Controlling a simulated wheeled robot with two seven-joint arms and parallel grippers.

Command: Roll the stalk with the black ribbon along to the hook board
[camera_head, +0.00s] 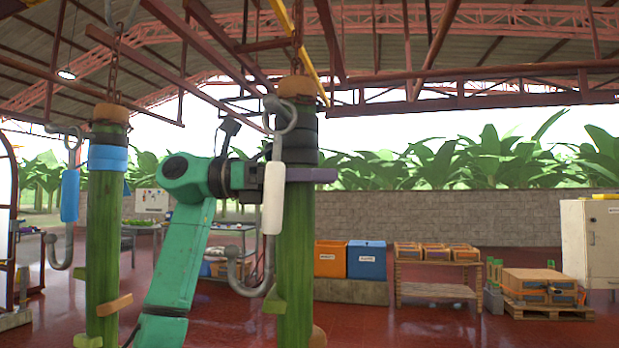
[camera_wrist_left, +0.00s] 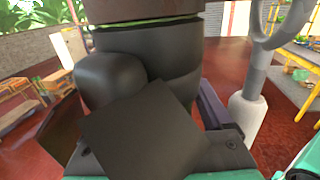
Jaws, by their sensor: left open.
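The stalk with the black ribbon (camera_head: 300,135) is a thick green stem hanging upright from a chain, right of my left arm in the head view. Its black band (camera_wrist_left: 160,60) fills the middle of the left wrist view. My left gripper (camera_head: 308,174) is open at the band's lower edge, with one purple finger across the front of the stalk. The other finger is hidden in the head view, and I cannot tell whether the fingers touch the stalk. The hook board cannot be clearly made out. My right gripper is not in view.
A stalk with a blue ribbon (camera_head: 108,157) hangs at the left. A hook with a white sleeve (camera_head: 272,200) hangs close beside the black-ribbon stalk; one with a blue sleeve (camera_head: 70,195) hangs far left. Bins (camera_head: 366,260), a crate rack (camera_head: 436,270) and a cabinet (camera_head: 591,240) stand behind.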

